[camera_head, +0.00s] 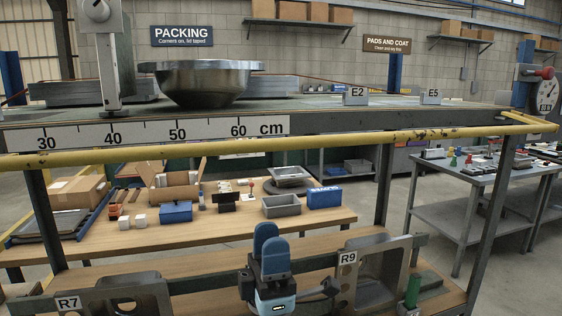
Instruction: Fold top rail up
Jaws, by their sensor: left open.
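A long yellow rail (300,143) with worn paint runs across the whole view, just below the front edge of the upper bench. It is the only top rail I can make out; its hinges are not clear. My left gripper (270,244) is at the bottom middle, with two blue fingers pointing up from a black and light-blue body. It is open, well below the yellow rail and apart from it, and nothing shows between its fingers. My right gripper is out of view.
Metal brackets marked R7 (125,292) and R9 (372,268) stand on either side of my left gripper. A green handle (413,290) is right of R9. A steel bowl (203,82) sits on the bench above the rail. A wooden table (235,228) with boxes lies behind.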

